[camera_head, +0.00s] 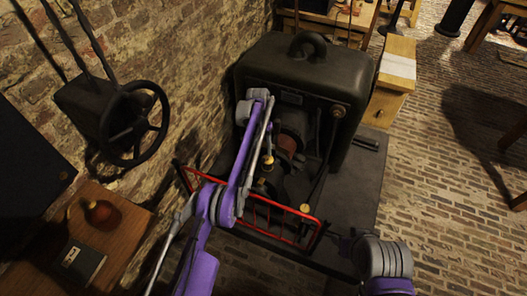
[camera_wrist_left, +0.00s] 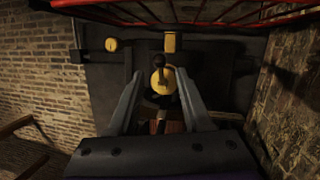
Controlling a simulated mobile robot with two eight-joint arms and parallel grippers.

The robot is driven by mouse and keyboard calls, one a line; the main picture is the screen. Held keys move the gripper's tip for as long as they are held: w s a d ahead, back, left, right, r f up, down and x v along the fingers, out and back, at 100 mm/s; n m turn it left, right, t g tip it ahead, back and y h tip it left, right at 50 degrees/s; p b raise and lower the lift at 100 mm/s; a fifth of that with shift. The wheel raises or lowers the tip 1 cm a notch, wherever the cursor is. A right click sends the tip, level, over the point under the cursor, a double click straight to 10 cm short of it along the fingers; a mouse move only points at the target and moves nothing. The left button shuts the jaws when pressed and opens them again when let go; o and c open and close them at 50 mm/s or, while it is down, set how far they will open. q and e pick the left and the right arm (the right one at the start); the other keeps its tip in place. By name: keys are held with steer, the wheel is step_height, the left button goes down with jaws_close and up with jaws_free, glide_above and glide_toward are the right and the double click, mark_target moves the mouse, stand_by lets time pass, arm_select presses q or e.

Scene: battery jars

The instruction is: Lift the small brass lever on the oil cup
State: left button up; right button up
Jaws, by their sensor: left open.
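A small brass oil cup (camera_head: 267,163) sits low in front of the dark machine in the head view. In the left wrist view the round brass top (camera_wrist_left: 160,82) shows between my fingers, with a small dark knob (camera_wrist_left: 158,60) by its far edge. I cannot tell for sure which part is the lever. My left gripper (camera_wrist_left: 159,78) is open, one finger on each side of the brass piece in the picture; contact cannot be made out. In the head view my purple left arm partly covers the area. My right arm shows only a link at the lower right.
A red guard rail (camera_head: 284,209) runs in front of the machine (camera_head: 305,62) and lies close to my left arm. Other brass parts (camera_wrist_left: 111,45) are near the cup. A handwheel (camera_head: 134,124) is on the brick wall at left. The brick floor (camera_head: 450,215) at right is clear.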

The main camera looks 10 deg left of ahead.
arm_select(q)
steer(key=p+v, duration=0.3)
steer(key=v, duration=0.5)
arm_select(e)
step_height(320, 180, up, 6)
steer(key=w, duration=0.2)
steer(key=shift+w, duration=0.25)
steer(key=shift+s, duration=0.1)
